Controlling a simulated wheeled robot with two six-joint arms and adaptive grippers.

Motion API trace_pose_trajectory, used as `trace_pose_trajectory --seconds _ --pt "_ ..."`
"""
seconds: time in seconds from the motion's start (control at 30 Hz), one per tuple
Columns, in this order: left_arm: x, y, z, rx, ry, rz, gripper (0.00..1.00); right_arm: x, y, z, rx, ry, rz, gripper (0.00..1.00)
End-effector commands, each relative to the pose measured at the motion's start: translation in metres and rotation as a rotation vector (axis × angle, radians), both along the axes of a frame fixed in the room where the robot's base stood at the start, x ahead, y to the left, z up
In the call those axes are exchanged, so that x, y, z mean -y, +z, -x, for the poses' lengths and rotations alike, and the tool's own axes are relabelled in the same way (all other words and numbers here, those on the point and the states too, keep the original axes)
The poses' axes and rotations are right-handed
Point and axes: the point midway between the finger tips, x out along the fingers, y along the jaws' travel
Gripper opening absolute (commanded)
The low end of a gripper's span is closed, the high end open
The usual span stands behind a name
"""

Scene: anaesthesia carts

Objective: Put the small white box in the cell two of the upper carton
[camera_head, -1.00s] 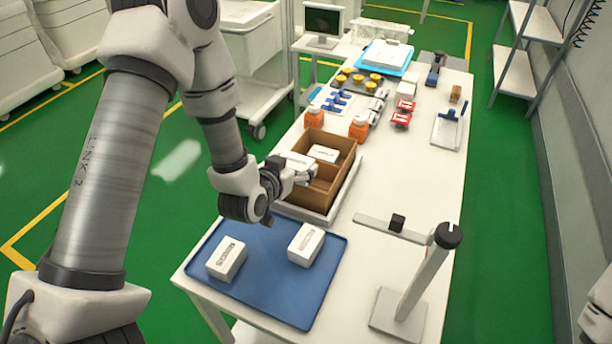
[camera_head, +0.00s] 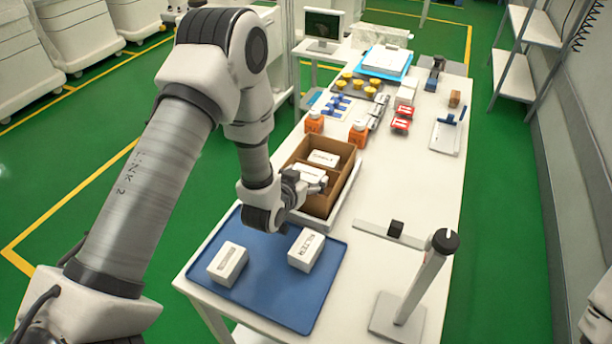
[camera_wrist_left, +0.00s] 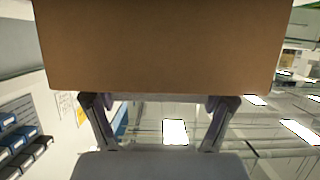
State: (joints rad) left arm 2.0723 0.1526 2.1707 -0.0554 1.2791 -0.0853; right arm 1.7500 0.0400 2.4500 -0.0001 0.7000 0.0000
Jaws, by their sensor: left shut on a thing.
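The brown carton (camera_head: 348,177) stands open in a light tray on the table, with a divider across it. One white box (camera_head: 323,158) lies in its far cell. My left gripper (camera_head: 308,183) is over the carton's near-left part, shut on a small white box (camera_head: 311,172) that is partly hidden by the fingers. I cannot tell whether this box touches the carton. In the left wrist view, a flat brown surface (camera_wrist_left: 160,45) fills the top, beyond the two fingers (camera_wrist_left: 158,105); the held box is not clear there. My right gripper is out of view.
Two more white boxes, one left (camera_head: 228,263) and one right (camera_head: 306,249), sit on the blue mat (camera_head: 265,290). A grey stand (camera_head: 425,280) with a side arm is at the right. Table space right of the carton is clear.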

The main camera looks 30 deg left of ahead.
Motion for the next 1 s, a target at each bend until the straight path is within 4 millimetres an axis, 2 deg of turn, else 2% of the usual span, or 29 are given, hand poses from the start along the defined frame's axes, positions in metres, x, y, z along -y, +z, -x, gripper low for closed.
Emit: trace_pose_trajectory --seconds 0.17,0.2,0.23,0.57,0.67,0.73,0.8,1.0 --pt "0.000 -0.003 0.000 0.001 0.000 0.000 0.45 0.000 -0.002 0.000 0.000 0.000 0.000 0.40" --pt "0.000 -0.003 0.000 0.000 0.000 0.000 0.90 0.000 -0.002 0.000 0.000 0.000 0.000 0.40" --pt "0.000 -0.003 0.000 0.000 0.000 0.000 1.00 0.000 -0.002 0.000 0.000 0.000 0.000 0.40" --pt "0.000 -0.002 0.000 0.000 0.000 0.000 1.00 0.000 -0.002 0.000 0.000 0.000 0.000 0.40" --pt "0.000 0.006 0.000 0.001 0.000 0.000 1.00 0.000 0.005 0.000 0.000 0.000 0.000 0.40" --pt "0.000 0.018 0.000 0.002 0.000 0.000 1.00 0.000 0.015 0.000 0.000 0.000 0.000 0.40" --pt "0.000 0.013 0.015 -0.002 0.000 0.001 1.00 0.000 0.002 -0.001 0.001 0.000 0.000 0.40" --pt "0.003 0.034 0.068 -0.003 0.001 0.003 1.00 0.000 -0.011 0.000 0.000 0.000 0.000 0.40"
